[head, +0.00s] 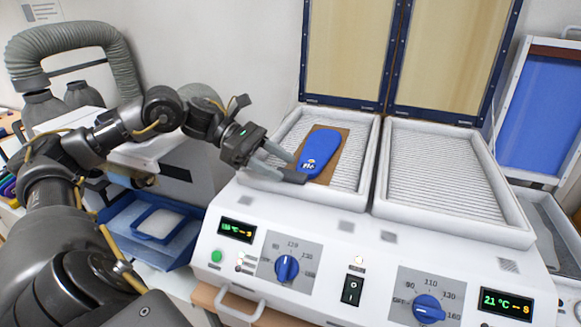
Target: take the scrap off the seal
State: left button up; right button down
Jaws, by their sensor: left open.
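The forming machine's left bed (369,150) has a pale raised rim, which looks like the seal, around a ribbed floor. A brown board (333,168) lies in this bed with a blue insole (319,147) on it; the insole bears a small white mark near its lower end. My left gripper (293,167) is open over the bed's front left part, its fingertips pointing at the board's lower left edge. It covers part of the left and front rim. I cannot make out a scrap on the visible rim. My right gripper is out of view.
The right bed (440,165) is empty. Both framed lids (447,60) stand open behind the beds. The front panel has knobs, a switch and displays. A blue tray (150,229) lies left of the machine, and a blue-screened frame (541,112) stands at right.

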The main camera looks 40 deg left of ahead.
aim_at(299, 175)
pick_arm(q)
jog(key=shift+r+p+x, duration=0.2)
jog(key=shift+p+x, duration=0.5)
jog(key=shift+x, duration=0.4)
jog(key=shift+w+d+f, duration=0.2)
jog(key=shift+d+f, duration=0.05)
jog(key=shift+d, duration=0.1)
jog(key=shift+d+f, duration=0.1)
jog(key=shift+f, duration=0.1)
jog(key=c, duration=1)
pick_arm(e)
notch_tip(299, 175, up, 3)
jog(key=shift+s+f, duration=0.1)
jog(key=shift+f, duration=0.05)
